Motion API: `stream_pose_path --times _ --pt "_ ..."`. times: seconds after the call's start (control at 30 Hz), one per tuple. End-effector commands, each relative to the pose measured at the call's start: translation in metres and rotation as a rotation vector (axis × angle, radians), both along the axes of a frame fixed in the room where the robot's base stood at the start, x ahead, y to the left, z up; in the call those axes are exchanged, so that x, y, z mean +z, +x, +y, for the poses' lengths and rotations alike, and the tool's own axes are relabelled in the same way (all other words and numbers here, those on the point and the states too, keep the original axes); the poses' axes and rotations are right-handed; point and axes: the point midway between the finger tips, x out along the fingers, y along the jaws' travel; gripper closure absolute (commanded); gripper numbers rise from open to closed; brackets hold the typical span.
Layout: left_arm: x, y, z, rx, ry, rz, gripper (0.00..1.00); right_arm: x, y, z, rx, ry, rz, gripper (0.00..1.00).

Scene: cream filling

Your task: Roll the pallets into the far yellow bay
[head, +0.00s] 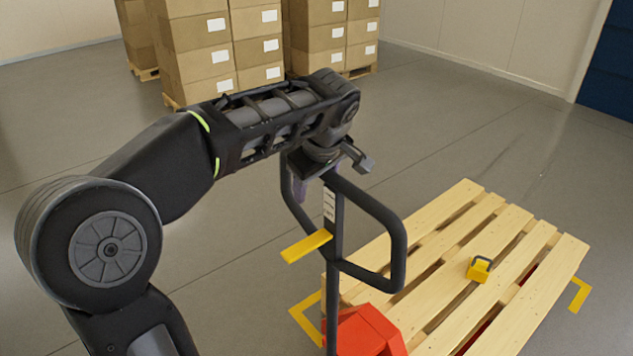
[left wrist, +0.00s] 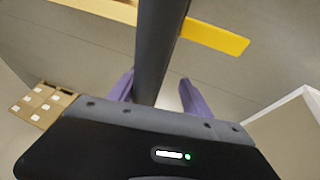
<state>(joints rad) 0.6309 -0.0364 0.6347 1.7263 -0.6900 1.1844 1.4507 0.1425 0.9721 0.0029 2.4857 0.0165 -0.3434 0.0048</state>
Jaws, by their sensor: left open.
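A wooden pallet (head: 470,262) lies on the floor at the lower right of the head view. A red pallet jack (head: 362,330) is at its near end, with red showing between the slats. The jack's dark loop handle (head: 398,240) stands upright and has a yellow lever (head: 306,246). My left gripper (head: 312,188) is at the upper part of the handle. In the left wrist view its purple fingers (left wrist: 157,92) are apart, one on each side of the dark handle bar (left wrist: 158,50). Contact cannot be told. My right gripper is out of view.
Yellow corner marks (head: 306,318) (head: 579,295) are on the floor around the pallet. Stacked cartons (head: 205,50) stand on pallets at the back. A dark blue door (head: 610,65) is at the far right. Open floor lies between.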

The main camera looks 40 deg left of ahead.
Motion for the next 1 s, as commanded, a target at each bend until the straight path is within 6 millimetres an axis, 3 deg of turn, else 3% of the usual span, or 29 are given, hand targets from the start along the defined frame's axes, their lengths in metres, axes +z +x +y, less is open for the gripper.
stream_pose_path --times 0.37,0.8,1.0 --pt "0.005 -0.003 0.0 0.005 0.003 0.003 0.49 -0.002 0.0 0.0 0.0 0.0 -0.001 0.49" --pt "0.065 -0.018 -0.023 0.0 0.002 -0.001 0.49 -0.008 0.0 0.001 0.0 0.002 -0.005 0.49" --pt "0.071 -0.021 -0.025 0.001 0.0 0.002 0.49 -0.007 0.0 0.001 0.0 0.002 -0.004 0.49"
